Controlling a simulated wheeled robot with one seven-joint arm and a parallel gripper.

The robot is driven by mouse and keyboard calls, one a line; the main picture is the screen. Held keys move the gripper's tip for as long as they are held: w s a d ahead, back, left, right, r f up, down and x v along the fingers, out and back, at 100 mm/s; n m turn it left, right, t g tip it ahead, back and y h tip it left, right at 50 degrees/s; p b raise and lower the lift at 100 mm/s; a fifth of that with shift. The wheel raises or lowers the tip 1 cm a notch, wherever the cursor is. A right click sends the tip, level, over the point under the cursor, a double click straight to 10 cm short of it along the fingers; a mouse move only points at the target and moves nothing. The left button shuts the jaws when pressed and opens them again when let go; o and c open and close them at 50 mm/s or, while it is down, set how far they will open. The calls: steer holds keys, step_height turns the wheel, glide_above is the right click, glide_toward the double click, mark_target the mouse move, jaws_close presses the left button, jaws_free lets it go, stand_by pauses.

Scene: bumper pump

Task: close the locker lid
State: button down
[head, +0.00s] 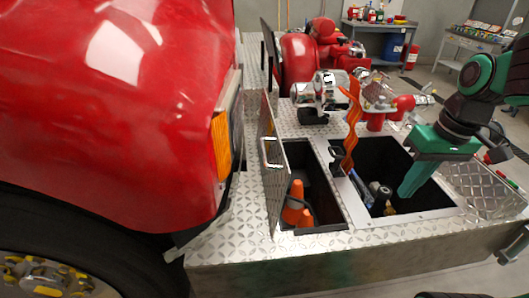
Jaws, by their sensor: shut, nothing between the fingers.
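Two locker compartments sit side by side in the diamond-plate bumper deck, and both are open. The left lid (270,190) stands nearly upright along the left side of its compartment. The right lid (488,188) is folded out to the right of the right compartment (437,213). My green gripper (405,192) is shut and empty. It points down over the right compartment's opening, left of the right lid and apart from the left lid. I cannot tell how deep its fingertips are. The arm hides part of the right lid's far edge.
An orange wavy strap (351,125) rises between the compartments. A silver-and-red pump fitting (322,92) stands behind. The red truck cab (110,110) blocks the left.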

steer(key=w+a+r+n+y, duration=0.2)
steer(key=w+a+n, duration=0.3)
steer(key=a, duration=0.1)
steer(key=w+a+r+n+y, duration=0.1)
steer(key=w+a+r+n, duration=0.3)
steer(key=a, duration=0.3)
steer(key=n+g+y, duration=0.1)
steer(key=n+y, duration=0.3)
steer(key=n, duration=0.5)
glide_toward(265, 161)
steer(key=x, duration=0.5)
steer(key=a+r+x, duration=0.1)
steer(key=x, duration=0.2)
steer(key=shift+a, duration=0.2)
